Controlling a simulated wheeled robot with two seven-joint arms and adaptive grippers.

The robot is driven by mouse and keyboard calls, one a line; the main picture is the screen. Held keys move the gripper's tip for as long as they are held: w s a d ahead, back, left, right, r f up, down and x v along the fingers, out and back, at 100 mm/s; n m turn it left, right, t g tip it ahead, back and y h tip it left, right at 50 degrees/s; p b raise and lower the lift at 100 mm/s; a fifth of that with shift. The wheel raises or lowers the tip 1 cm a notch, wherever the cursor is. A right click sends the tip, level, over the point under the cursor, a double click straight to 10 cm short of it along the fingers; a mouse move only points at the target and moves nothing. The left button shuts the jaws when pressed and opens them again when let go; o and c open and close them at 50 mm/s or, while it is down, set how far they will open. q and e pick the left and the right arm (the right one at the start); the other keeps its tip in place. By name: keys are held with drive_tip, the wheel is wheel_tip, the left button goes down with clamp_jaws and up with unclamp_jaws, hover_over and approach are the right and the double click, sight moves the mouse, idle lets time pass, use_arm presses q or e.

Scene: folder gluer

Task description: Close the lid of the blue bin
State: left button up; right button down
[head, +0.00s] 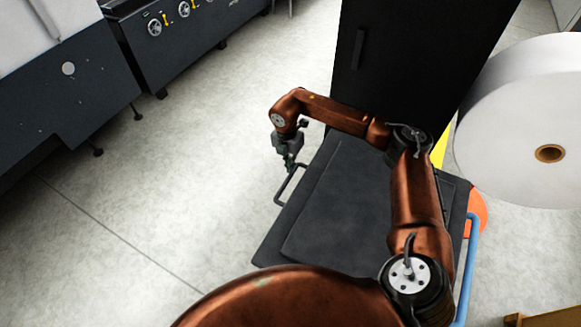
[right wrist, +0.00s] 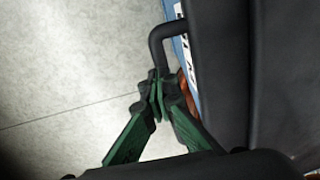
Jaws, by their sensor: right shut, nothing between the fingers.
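The dark grey lid (head: 340,215) of the blue bin spreads below my right arm, with a bar handle (head: 286,186) on its left edge. The lid looks roughly flat; I cannot tell whether it is fully down. A strip of the blue bin (right wrist: 184,45) with white lettering shows beside the lid in the right wrist view. My right gripper (head: 289,163) is shut and empty, just above the handle's far end. In the right wrist view its fingertips (right wrist: 157,90) are at the end of the handle (right wrist: 157,42); I cannot tell whether they touch. My left gripper is not in view.
A tall black cabinet (head: 410,60) stands behind the lid. A large white paper roll (head: 510,105) is on the right, near an orange item (head: 479,207). A blue bar (head: 470,265) runs along the right. Dark machines (head: 185,45) stand far left; open floor (head: 190,160) lies between.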

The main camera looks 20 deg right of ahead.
drive_tip(key=shift+s+f, duration=0.35)
drive_tip(key=shift+f, duration=0.4)
wheel_tip(320, 180, up, 15)
drive_tip(key=w+a+p, duration=0.1)
drive_tip(key=w, duration=0.2)
drive_tip(key=shift+a, duration=0.3)
